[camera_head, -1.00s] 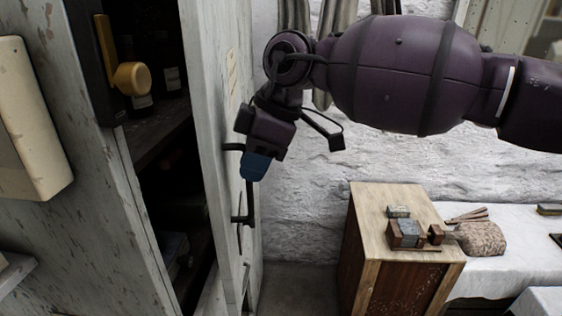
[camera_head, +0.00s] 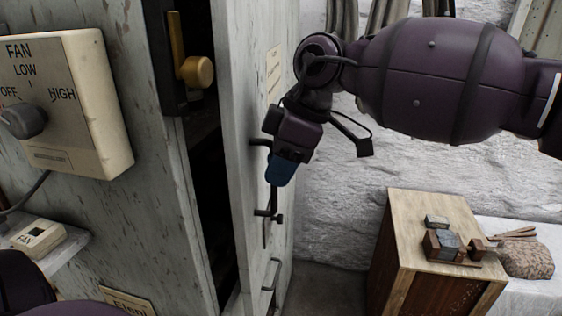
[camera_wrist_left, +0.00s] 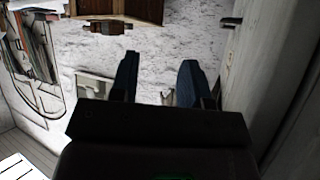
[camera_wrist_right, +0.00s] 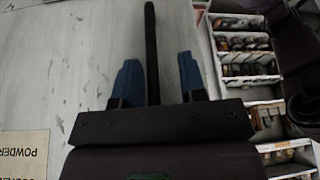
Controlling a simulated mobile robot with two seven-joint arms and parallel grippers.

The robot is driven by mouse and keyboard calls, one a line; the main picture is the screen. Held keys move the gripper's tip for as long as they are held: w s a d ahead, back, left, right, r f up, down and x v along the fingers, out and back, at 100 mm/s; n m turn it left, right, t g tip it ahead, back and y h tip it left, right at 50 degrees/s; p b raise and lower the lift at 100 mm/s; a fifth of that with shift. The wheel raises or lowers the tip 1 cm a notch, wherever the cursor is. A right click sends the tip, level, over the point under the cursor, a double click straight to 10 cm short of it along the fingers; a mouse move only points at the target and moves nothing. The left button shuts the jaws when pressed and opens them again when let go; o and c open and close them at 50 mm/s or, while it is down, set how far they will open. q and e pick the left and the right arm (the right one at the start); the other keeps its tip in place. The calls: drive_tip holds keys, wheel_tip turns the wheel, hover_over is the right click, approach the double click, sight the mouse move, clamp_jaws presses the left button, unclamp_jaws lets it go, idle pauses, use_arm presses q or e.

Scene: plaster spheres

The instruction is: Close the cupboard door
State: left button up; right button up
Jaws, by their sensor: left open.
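The cupboard door (camera_head: 258,110) is pale, worn and partly open, with a narrow dark gap between it and the cupboard frame (camera_head: 182,170). A dark bar handle (camera_head: 274,200) is on the door's outer face. My right gripper (camera_head: 280,172) is at this handle. In the right wrist view the handle bar (camera_wrist_right: 152,50) runs between the two blue fingers of my right gripper (camera_wrist_right: 157,85), which stand apart with space beside the bar. My left gripper (camera_wrist_left: 158,85) is open and empty in the left wrist view. Its fingers are not visible in the head view.
A fan control box (camera_head: 75,100) and a yellow knob (camera_head: 197,72) are on the left. A small ledge (camera_head: 60,250) juts out below the box. A wooden cabinet (camera_head: 400,240) with small blocks stands at the right, by a white-covered table (camera_head: 540,290).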

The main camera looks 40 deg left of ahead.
drive_tip(key=shift+w+r, duration=0.1)
drive_tip(key=shift+w, duration=0.1)
use_arm(q)
drive_tip(key=shift+w+f+b, duration=0.2)
drive_tip(key=shift+f+b, duration=0.25)
use_arm(e)
drive_tip(key=v, duration=1)
drive_tip(key=shift+r, duration=0.3)
use_arm(q)
drive_tip(key=shift+c, duration=0.3)
use_arm(e)
drive_tip(key=shift+d, duration=0.1)
